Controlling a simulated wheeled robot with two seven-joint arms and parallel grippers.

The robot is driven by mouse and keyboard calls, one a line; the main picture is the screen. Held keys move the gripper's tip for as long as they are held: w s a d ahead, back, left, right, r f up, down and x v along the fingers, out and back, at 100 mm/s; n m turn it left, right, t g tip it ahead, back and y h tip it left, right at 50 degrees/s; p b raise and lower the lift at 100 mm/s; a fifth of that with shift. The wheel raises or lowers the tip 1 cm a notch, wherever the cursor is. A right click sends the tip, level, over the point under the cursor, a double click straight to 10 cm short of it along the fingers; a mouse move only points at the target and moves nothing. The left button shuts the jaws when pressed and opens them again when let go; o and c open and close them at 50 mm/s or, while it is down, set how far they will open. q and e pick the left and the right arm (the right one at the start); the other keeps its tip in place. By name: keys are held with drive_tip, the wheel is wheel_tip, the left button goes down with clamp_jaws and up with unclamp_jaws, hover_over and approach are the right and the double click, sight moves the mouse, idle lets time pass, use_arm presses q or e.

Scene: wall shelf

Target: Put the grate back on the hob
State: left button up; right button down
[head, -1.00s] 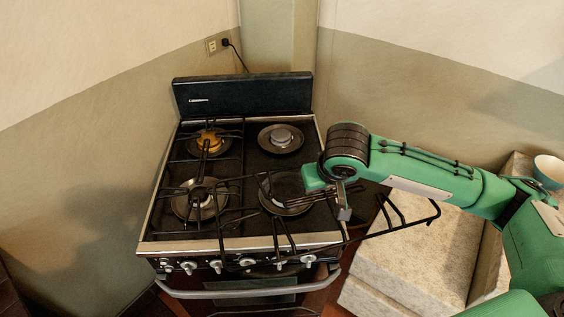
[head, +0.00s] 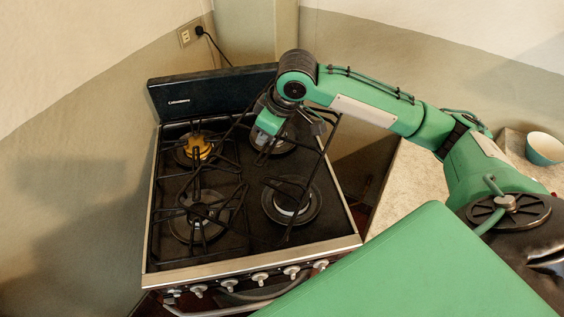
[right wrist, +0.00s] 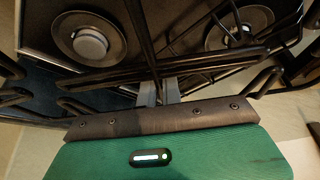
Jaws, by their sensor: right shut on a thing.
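The loose black wire grate (head: 322,152) is held tilted over the right half of the hob (head: 250,245), its bars crossing above the right burners. My right gripper (head: 264,139) is shut on one of its bars, over the rear right burner, which it partly hides. In the right wrist view the fingers (right wrist: 158,92) clasp a bar of the grate (right wrist: 139,38). The front right burner (head: 291,201) shows below the grate. Whether the grate touches the hob I cannot tell. My left gripper is not in view.
Another black grate (head: 197,190) lies over the left burners, close to the held one. The dark backguard (head: 200,93) rises behind the hob. Knobs (head: 261,278) line its front. A pale counter (head: 410,185) with a bowl (head: 544,148) stands at right.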

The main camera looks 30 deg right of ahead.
wheel_tip(320, 180, up, 5)
drive_tip(key=w+d+n+g+y+p, duration=0.1)
drive_tip(key=w+d+n+g+p, duration=0.1)
drive_tip(key=n, duration=0.3)
drive_tip(key=n+p, duration=0.2)
drive_tip(key=p, duration=0.2)
hover_over(267, 170)
drive_tip(key=d, duration=0.2)
drive_tip(key=shift+y, duration=0.3)
drive_tip(key=f, duration=1.4)
drive_tip(key=shift+a, duration=0.25)
wheel_tip(267, 170, down, 4)
drive_tip(key=shift+s+r+p, duration=0.1)
drive_tip(key=shift+p, duration=0.3)
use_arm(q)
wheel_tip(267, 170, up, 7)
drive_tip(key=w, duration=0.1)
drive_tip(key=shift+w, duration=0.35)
use_arm(e)
drive_tip(key=shift+f, duration=0.25)
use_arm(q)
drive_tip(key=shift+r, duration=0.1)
use_arm(e)
drive_tip(key=c, duration=2)
unclamp_jaws()
drive_tip(key=shift+f, duration=0.2)
drive_tip(key=o, duration=0.4)
